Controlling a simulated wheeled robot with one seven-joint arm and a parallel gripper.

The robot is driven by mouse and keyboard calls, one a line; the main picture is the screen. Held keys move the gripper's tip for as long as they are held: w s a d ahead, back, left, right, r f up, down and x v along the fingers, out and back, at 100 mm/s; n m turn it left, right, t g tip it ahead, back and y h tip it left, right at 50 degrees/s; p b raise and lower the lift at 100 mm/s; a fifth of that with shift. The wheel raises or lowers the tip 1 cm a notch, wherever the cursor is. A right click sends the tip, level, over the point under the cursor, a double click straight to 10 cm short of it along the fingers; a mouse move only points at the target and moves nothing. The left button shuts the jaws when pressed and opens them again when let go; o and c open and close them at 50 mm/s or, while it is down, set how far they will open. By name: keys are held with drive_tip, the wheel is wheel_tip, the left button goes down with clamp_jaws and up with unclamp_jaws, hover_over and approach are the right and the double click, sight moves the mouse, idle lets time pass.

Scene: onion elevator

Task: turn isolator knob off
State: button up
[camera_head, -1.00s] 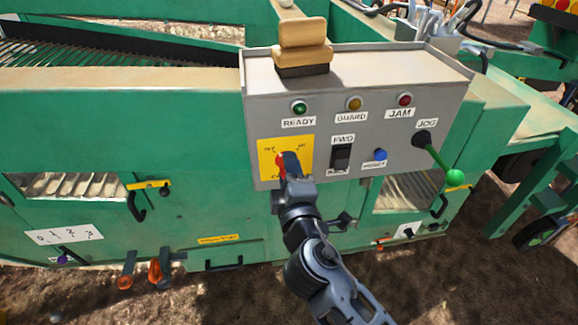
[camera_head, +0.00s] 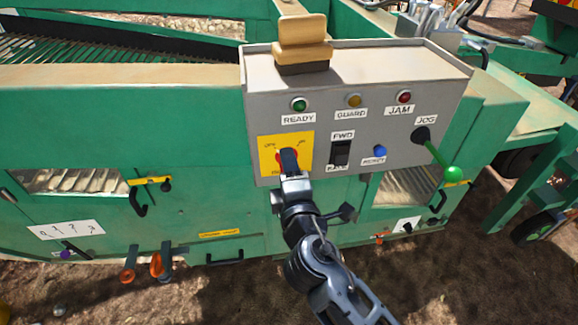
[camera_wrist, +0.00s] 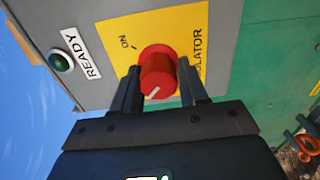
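The isolator knob is a round red knob (camera_wrist: 158,75) with a white pointer line on its face, on a yellow plate (camera_head: 265,150). In the wrist view the pointer slants and an ON label shows up and left of the knob; the OFF label is small in the head view. My gripper (camera_wrist: 159,85) is at the knob, one finger on each side of it. The fingers look open around the knob, with a narrow gap at the right finger and the left finger close against its edge. In the head view my gripper (camera_head: 289,160) covers most of the knob.
The grey control box (camera_head: 375,75) carries READY, GUARD and JAM lamps. A black FWD switch (camera_head: 341,153), a blue RESET button (camera_head: 380,152) and a green-ended JOG lever (camera_head: 453,173) are to the right. A beige-and-black block (camera_head: 302,45) stands on top.

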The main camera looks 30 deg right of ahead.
drive_tip(key=o, duration=0.3)
drive_tip(key=shift+o, duration=0.2)
drive_tip(key=b+v, duration=0.1)
drive_tip(key=v, duration=0.6)
drive_tip(key=shift+s, duration=0.35)
drive_tip(key=s+f+m+g+y, duration=0.15)
drive_tip(key=s+f, duration=0.25)
drive_tip(key=s, duration=0.4)
drive_tip(key=s+f+m+g+y, duration=0.1)
drive_tip(key=s+f+m+y, duration=0.15)
drive_tip(key=s, duration=0.55)
drive_tip(key=s+d+r+m, duration=0.1)
drive_tip(key=s+r+m, duration=0.3)
drive_tip(key=s, duration=0.4)
drive_tip(key=s+d+r+m+y, duration=0.1)
drive_tip(key=s+r+m, duration=0.3)
drive_tip(key=s, duration=0.5)
drive_tip(key=m, duration=0.2)
drive_tip(key=shift+s+m+y, duration=0.25)
drive_tip(key=shift+m+y, duration=0.05)
